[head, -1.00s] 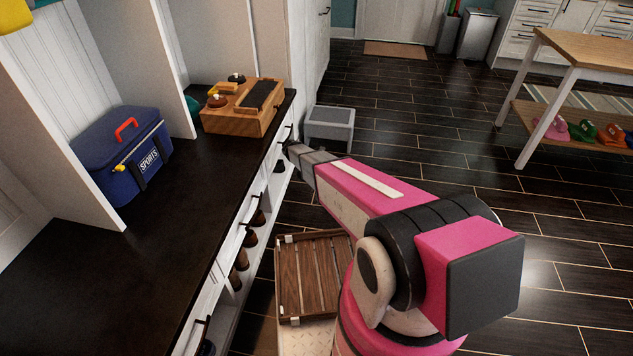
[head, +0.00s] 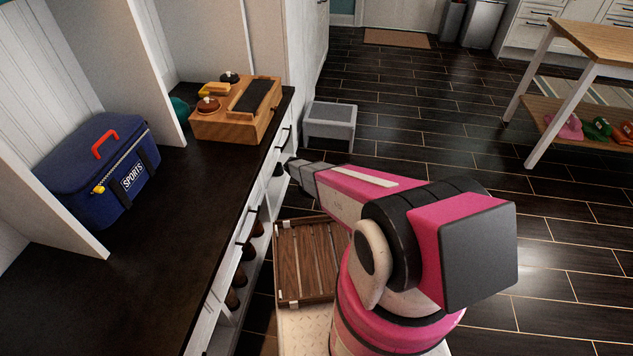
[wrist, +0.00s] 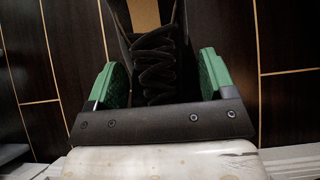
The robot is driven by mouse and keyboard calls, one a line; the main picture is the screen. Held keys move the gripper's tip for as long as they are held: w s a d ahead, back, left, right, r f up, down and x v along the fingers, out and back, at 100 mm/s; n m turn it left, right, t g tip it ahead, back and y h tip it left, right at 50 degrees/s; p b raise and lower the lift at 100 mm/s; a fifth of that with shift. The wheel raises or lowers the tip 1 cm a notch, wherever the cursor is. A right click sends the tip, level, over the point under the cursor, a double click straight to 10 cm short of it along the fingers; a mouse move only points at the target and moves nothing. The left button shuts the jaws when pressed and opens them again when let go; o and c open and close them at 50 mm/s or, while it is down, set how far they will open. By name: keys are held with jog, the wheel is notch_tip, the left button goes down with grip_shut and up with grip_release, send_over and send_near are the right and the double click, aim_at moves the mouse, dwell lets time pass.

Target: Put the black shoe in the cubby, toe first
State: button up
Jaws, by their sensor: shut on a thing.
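The black shoe (wrist: 155,62) is between my gripper's green-padded fingers (wrist: 160,80) in the wrist view. Its dark laces and a tan strip of its inside show; its far end runs out of the top of the picture. My gripper is shut on it. Dark floor lies beyond. In the head view the end of my arm (head: 305,173) points toward the bench front, and the shoe cannot be made out there. The cubbies (head: 226,317) are white-edged openings under the dark bench top, seen at a steep angle. Several brown and dark shoes (head: 240,276) stand in them.
The bench top (head: 165,240) bears a blue sports bag (head: 105,170) and a wooden shoe-care box (head: 235,120). A grey step stool (head: 330,120) stands past the bench's far end. A table (head: 590,45) with shoes on its low shelf stands right.

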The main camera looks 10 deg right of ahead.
jog(key=shift+w+f, duration=0.1)
jog(key=shift+f, duration=5.65)
jog(key=o, duration=1.1)
jog(key=shift+c, duration=0.2)
jog(key=v, duration=0.7)
jog(key=shift+r, duration=0.2)
